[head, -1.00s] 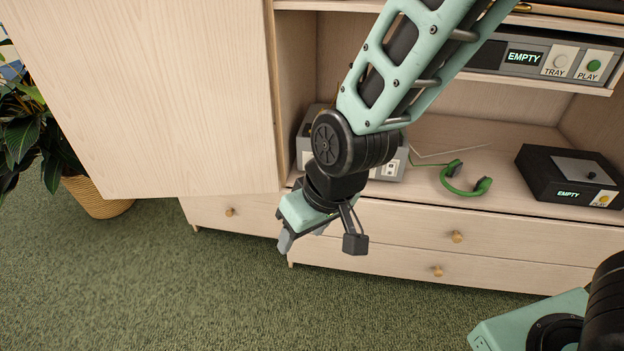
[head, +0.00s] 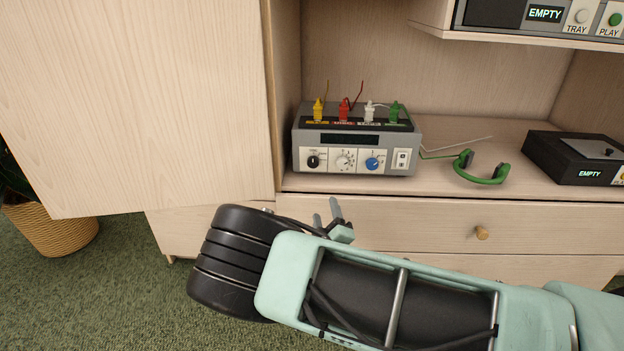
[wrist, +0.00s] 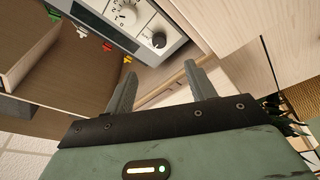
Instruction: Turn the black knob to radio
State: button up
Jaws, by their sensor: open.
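The black knob (head: 313,161) is the leftmost of three knobs on the front of a grey receiver box (head: 408,139) on the cabinet shelf. It also shows in the wrist view (wrist: 158,40), upper middle, beyond my fingertips. The lettering around it is too small to read. A white-grey knob (head: 344,161) and a blue knob (head: 373,163) sit to its right. My gripper (head: 328,211) is in front of and below the box, near the drawer front. In the wrist view its two fingers (wrist: 159,76) are apart with nothing between them, and clear of the knob.
Yellow, red, white and green plugs stand on the box top. Green headphones (head: 482,168) and a black player (head: 575,158) lie to the right on the shelf. A large cabinet door (head: 140,110) stands at the left. Drawers (head: 430,226) lie below the shelf.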

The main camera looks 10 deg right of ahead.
aim_at(313, 164)
jog(key=shift+n, duration=0.3)
jog(key=b+x, duration=0.1)
jog(key=x, duration=0.4)
jog(key=b+x, duration=0.1)
jog(key=x, duration=0.5)
jog(key=r+b+x, duration=0.1)
jog(key=x, duration=0.5)
jog(key=shift+w+a, duration=0.2)
jog(key=shift+a, duration=0.1)
jog(key=c, duration=1)
jog(key=shift+o, duration=0.2)
